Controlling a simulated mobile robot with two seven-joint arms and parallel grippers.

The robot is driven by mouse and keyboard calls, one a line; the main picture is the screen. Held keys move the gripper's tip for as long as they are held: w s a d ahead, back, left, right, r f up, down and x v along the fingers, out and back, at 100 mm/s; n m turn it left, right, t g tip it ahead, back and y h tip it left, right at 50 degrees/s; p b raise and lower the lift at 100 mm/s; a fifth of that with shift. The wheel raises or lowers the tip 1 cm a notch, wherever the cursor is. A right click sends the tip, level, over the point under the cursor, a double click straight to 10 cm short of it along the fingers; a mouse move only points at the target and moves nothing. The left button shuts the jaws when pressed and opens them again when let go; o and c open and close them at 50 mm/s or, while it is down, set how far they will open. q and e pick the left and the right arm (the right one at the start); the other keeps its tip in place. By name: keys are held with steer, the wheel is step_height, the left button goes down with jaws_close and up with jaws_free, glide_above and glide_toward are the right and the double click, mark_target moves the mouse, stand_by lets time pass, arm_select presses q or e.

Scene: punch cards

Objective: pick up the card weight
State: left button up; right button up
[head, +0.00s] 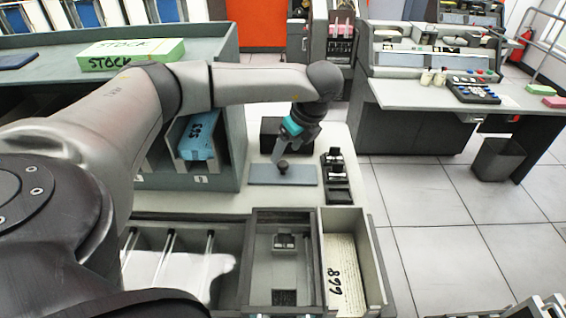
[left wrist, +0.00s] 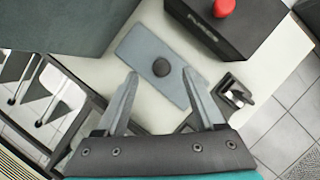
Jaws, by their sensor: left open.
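The card weight appears to be the flat blue-grey plate (head: 305,177) with a round black knob on top. It lies flat on the pale counter. In the left wrist view the plate (left wrist: 141,48) lies tilted in the picture, with its knob (left wrist: 161,67) between my fingertips as seen from the camera. My left gripper (head: 279,157) is open and empty, pointing down just above the plate near the knob; in the wrist view its fingers (left wrist: 160,73) are spread apart. The exact height above the knob is hard to tell. My right gripper is not seen.
A black box (head: 271,127) with a red knob (left wrist: 224,8) in the wrist view stands behind the plate. A small black device (head: 337,178) stands to its right. Shelving with a blue card block (head: 197,136) is at left. A tray with cards marked 668 (head: 345,275) is in front.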

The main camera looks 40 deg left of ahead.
mark_target(283, 164)
arm_select(q)
steer(key=shift+d+p+x, duration=0.2)
steer(key=shift+x, duration=1.1)
steer(key=shift+d+p+x, duration=0.15)
steer(key=shift+d+x, duration=0.1)
steer(key=shift+x, duration=1.1)
steer(key=shift+f, duration=0.1)
jaws_close()
steer(key=shift+w, duration=0.1)
